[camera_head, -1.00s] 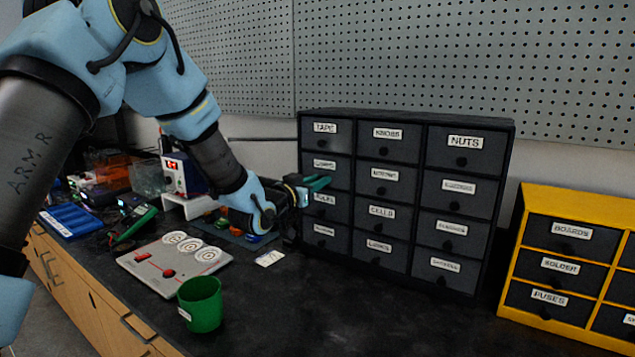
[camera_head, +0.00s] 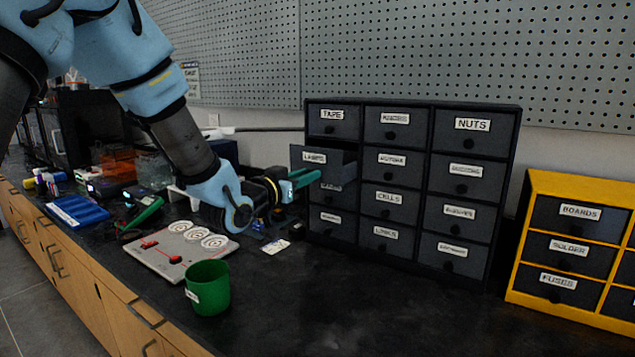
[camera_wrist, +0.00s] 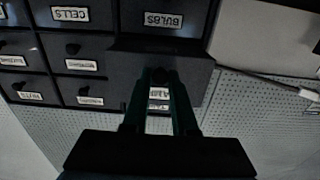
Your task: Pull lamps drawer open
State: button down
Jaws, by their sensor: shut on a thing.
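The lamps drawer (camera_head: 345,172) is in the left column of the dark drawer cabinet (camera_head: 514,150), second from the top. It stands partly out from the cabinet front. My gripper (camera_head: 314,176) has its green fingers at the lower part of this drawer front. In the wrist view, which is upside down, my gripper (camera_wrist: 162,84) is shut on the drawer's dark round knob (camera_wrist: 160,76). The fingers partly cover the lamps label (camera_wrist: 159,94). The drawer's inside is hardly visible.
A green cup (camera_head: 208,289) and a grey panel with dials (camera_head: 182,251) stand on the black counter (camera_head: 330,310) in front. A small card (camera_head: 275,247) lies near the cabinet. A yellow drawer unit (camera_head: 550,187) stands at the right. The counter's front middle is clear.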

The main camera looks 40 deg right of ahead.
jog(key=v, duration=0.3)
jog(key=shift+a, duration=0.15)
jog(key=c, duration=0.7)
grip_release()
jog(key=shift+b, duration=0.3)
jog(key=b+v, duration=0.2)
jog(key=v, duration=0.9)
